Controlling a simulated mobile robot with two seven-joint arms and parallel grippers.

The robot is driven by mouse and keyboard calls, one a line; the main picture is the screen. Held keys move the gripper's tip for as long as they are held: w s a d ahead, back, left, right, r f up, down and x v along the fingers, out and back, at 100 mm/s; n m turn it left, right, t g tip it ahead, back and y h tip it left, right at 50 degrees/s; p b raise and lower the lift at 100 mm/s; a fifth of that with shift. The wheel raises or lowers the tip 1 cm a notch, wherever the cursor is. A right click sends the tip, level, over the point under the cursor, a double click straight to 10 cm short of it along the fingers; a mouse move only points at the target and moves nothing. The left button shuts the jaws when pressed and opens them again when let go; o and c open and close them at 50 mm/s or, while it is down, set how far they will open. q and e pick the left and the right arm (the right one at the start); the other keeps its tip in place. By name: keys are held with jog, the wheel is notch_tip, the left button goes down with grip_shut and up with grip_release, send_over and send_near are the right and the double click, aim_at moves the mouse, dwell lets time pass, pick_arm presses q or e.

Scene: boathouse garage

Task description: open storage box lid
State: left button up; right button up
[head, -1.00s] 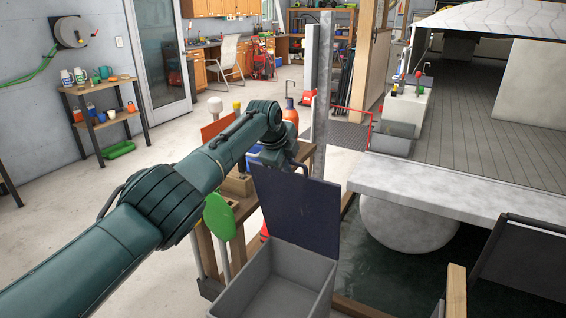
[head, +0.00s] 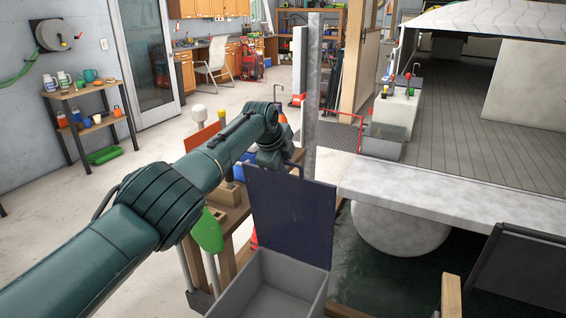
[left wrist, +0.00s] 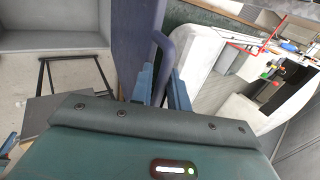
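The grey storage box (head: 272,284) stands at the bottom middle of the head view, its inside showing. Its dark navy lid (head: 291,217) stands raised, roughly upright, along the far side of the box. My left gripper (head: 281,160) is behind the lid's top edge, its fingertips hidden there. In the left wrist view, the two blue fingers of the gripper (left wrist: 161,88) are close together on either side of a curved handle (left wrist: 163,42) by the lid (left wrist: 134,45), and look shut on it.
A wooden bench (head: 228,208) with items stands behind and left of the box. A metal post (head: 313,95) rises beyond the lid. A stone ledge (head: 440,195) lies to the right. A dark chair-like panel (head: 525,262) is at lower right.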

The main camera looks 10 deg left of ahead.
pick_arm(q)
jog(key=shift+o, duration=0.6)
jog(key=shift+s+a+r, duration=0.1)
jog(key=shift+s+r, duration=0.05)
jog(key=shift+r, duration=0.3)
jog(key=b+v, duration=0.2)
jog(key=v, duration=1)
jog(key=shift+s+r, duration=0.1)
jog(key=shift+s, duration=0.05)
